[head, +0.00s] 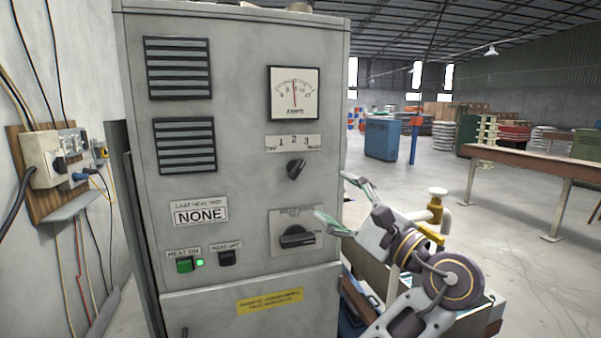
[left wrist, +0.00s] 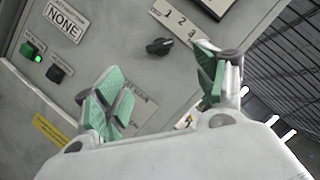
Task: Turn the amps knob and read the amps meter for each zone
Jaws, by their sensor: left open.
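The amps meter (head: 293,94) is a square white dial high on the grey cabinet (head: 240,100); its needle stands close to upright near mid-scale. Below it, a plate (head: 292,142) reads 1, 2, 3 between smaller words. The black amps knob (head: 296,169) sits under the plate, its grip tilted toward upper right; the wrist view shows it too (left wrist: 159,46). My left gripper (head: 338,199) is open and empty, right of and below the knob. In the wrist view its green-padded fingers (left wrist: 160,90) are spread, with the knob beyond the gap. My right gripper does not show.
A larger black rotary switch (head: 297,238) sits below the knob, close to my lower finger. A lit green light (head: 200,262) stands by the heat buttons. A sign (head: 200,213) reads NONE.

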